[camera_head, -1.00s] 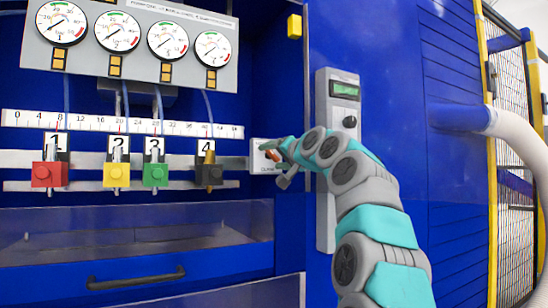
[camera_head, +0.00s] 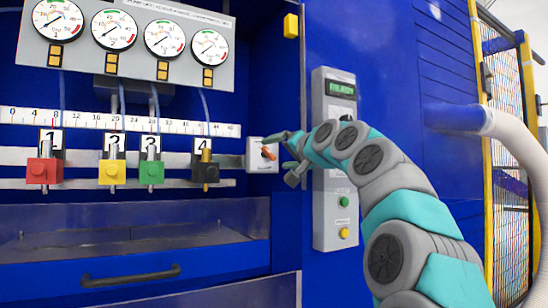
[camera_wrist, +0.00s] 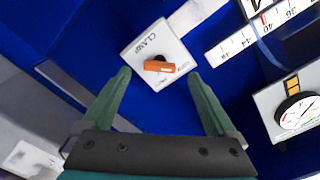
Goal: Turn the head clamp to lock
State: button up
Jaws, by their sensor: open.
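The head clamp is an orange lever on a white plate lettered CLAMP. In the head view the lever (camera_head: 268,153) and its plate (camera_head: 258,163) sit at the right end of the rail, right of station 4. In the wrist view the lever (camera_wrist: 159,66) lies nearly level across its dark hub on the plate (camera_wrist: 178,53). My gripper (camera_wrist: 163,82) is open, its two green fingers spread to either side of the lever and short of it, with nothing between them. In the head view my gripper (camera_head: 288,152) is just right of the plate, seen side-on.
Red (camera_head: 44,170), yellow (camera_head: 112,172), green (camera_head: 152,172) and black (camera_head: 205,172) heads hang on the rail under gauges (camera_head: 113,29). A control panel (camera_head: 336,215) with a lit display is right of the plate. A drawer handle (camera_head: 130,276) is below.

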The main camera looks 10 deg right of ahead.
jog(key=shift+v, duration=1.55)
